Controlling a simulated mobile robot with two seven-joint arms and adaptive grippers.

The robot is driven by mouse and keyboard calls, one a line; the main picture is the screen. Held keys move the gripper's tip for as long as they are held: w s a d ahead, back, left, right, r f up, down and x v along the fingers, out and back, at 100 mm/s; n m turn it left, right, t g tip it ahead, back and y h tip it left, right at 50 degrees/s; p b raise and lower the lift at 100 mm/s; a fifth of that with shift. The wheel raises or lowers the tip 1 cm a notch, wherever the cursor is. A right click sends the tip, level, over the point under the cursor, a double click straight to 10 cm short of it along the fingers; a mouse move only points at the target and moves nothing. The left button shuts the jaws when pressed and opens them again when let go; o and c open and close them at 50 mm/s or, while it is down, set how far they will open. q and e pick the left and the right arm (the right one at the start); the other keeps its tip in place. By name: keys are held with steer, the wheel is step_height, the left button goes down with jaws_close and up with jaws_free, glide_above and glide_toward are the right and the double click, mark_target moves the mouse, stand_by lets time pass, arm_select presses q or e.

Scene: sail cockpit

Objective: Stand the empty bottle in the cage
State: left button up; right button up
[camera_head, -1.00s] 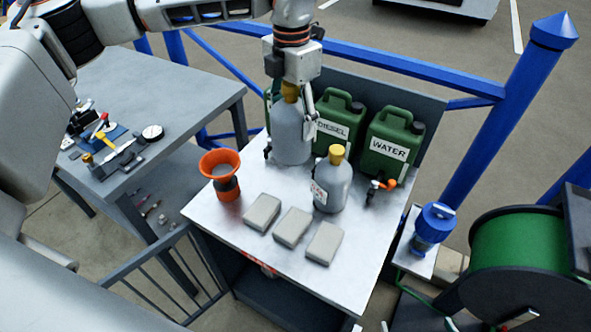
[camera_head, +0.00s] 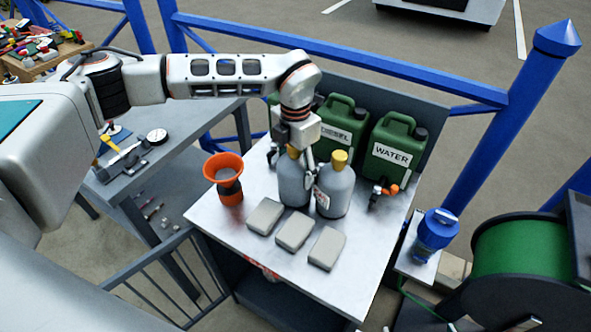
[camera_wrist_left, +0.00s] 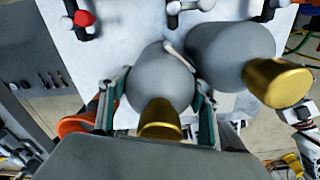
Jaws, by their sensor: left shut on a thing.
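My left gripper (camera_head: 300,163) is shut on a grey bottle with a yellow cap (camera_head: 292,186), gripping it near the top. The bottle is upright over the metal table; I cannot tell if its base touches. It also shows between the fingers in the left wrist view (camera_wrist_left: 160,75). A second grey bottle with a yellow cap and a label (camera_head: 336,190) stands close on its right; in the left wrist view it (camera_wrist_left: 225,50) shows right of the held one. A grey barred frame (camera_head: 165,272) is at the lower left; I cannot tell if it is the cage. My right gripper is not seen.
Green diesel (camera_head: 340,125) and water (camera_head: 394,148) cans with taps stand behind the bottles. An orange funnel (camera_head: 223,167) is left. Several grey blocks lie in front, including one block (camera_head: 294,231). The front right of the metal table (camera_head: 360,262) is clear. A hose reel (camera_head: 520,255) is right.

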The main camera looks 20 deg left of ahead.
arm_select(q)
steer(key=shift+f, duration=0.3)
steer(key=shift+f, duration=0.1)
steer(key=o, duration=1.5)
steer(key=shift+f, duration=0.15)
steer(key=o, duration=0.3)
steer(key=shift+o, duration=0.2)
